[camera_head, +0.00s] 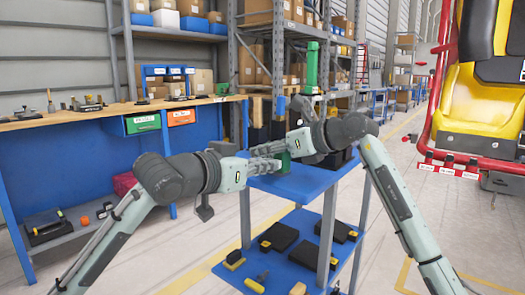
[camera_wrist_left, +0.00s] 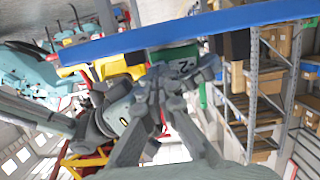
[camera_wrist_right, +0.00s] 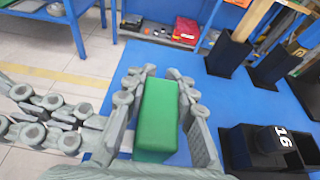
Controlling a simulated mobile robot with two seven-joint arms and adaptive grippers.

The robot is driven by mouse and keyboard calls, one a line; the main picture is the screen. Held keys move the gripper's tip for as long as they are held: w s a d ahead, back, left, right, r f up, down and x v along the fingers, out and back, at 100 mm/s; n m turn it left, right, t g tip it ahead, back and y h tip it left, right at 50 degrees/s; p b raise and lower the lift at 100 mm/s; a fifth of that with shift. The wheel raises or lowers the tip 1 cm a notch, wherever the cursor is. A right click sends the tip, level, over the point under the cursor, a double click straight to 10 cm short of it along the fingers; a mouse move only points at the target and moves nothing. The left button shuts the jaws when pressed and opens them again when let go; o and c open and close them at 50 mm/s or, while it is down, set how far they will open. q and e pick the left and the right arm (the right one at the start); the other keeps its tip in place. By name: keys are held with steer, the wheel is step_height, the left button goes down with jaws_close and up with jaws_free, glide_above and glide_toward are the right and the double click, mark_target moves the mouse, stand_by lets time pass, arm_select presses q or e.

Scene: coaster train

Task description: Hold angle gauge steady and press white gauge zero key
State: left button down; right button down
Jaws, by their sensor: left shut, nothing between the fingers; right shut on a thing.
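The angle gauge appears to be the green box (camera_wrist_right: 157,115) in the right wrist view. My right gripper (camera_wrist_right: 157,78) is shut on it, one finger along each side, above the blue cart top. In the head view only a small green part (camera_head: 283,160) shows between the grippers. My left gripper (camera_head: 277,164) is shut and empty, its fingertips close beside the gauge; I cannot tell if they touch. In the left wrist view a green face (camera_wrist_left: 178,56) with white markings is partly hidden behind fingers. I cannot make out the white zero key.
Black cases lie on the lower shelf (camera_head: 265,262). A workbench (camera_head: 60,117) stands left; a red and yellow coaster car (camera_head: 465,100) is at right.

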arm_select(q)
steer(key=shift+w+d, duration=0.3)
steer(key=shift+w, duration=0.05)
stand_by(0.4)
steer(key=shift+s+a, duration=0.1)
stand_by(0.3)
steer(key=shift+f+v, duration=0.2)
steer(key=shift+v, duration=0.75)
steer(key=shift+f+v, duration=0.15)
steer(key=shift+v, duration=0.8)
steer(key=shift+f+v, duration=0.2)
steer(key=shift+v, duration=0.7)
steer(key=shift+s+a, duration=0.1)
arm_select(e)
steer(key=c, duration=1.2)
jaws_free()
steer(key=shift+o, duration=0.2)
